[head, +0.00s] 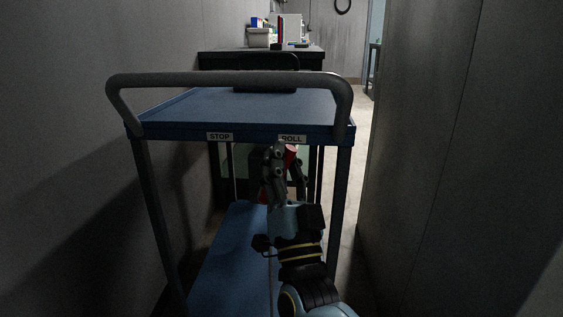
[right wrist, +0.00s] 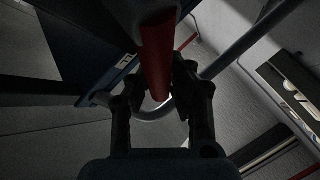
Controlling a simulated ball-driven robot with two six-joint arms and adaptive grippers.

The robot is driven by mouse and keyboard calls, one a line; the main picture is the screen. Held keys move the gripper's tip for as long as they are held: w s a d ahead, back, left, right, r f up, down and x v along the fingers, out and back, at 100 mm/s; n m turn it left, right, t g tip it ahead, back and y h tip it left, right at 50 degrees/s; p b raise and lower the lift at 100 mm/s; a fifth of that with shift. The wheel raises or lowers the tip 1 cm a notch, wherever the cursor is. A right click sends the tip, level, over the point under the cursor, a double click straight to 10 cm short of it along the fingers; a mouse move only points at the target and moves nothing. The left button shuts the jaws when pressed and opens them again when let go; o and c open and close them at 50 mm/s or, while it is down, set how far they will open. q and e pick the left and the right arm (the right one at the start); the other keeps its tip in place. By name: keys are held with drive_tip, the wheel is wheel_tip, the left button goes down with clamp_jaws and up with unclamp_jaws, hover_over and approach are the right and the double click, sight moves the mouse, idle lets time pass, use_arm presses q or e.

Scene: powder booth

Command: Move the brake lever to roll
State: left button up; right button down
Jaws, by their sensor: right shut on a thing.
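A blue cart (head: 236,103) with a grey push handle (head: 230,79) stands ahead of me. Its front edge carries a STOP label (head: 219,137) on the left and a ROLL label (head: 292,139) on the right. The red brake lever (head: 291,153) shows just under the ROLL label, partly hidden by my right gripper (head: 284,152). In the right wrist view the red lever (right wrist: 157,58) runs between the fingers of my right gripper (right wrist: 157,88), which is shut on it. My left gripper is not in view.
Grey walls stand close on the left (head: 60,120) and right (head: 430,150). A dark bench (head: 313,62) with boxes and other items stands behind the cart. The cart's lower blue shelf (head: 228,262) lies below my right arm. A strip of floor is clear right of the cart.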

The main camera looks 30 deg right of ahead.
drive_tip(key=shift+f, duration=0.15)
drive_tip(key=c, duration=1.2)
unclamp_jaws()
drive_tip(key=shift+d, duration=0.1)
drive_tip(key=shift+o, duration=0.2)
drive_tip(key=v, duration=0.7)
drive_tip(key=shift+s, duration=0.2)
drive_tip(key=shift+f, duration=0.1)
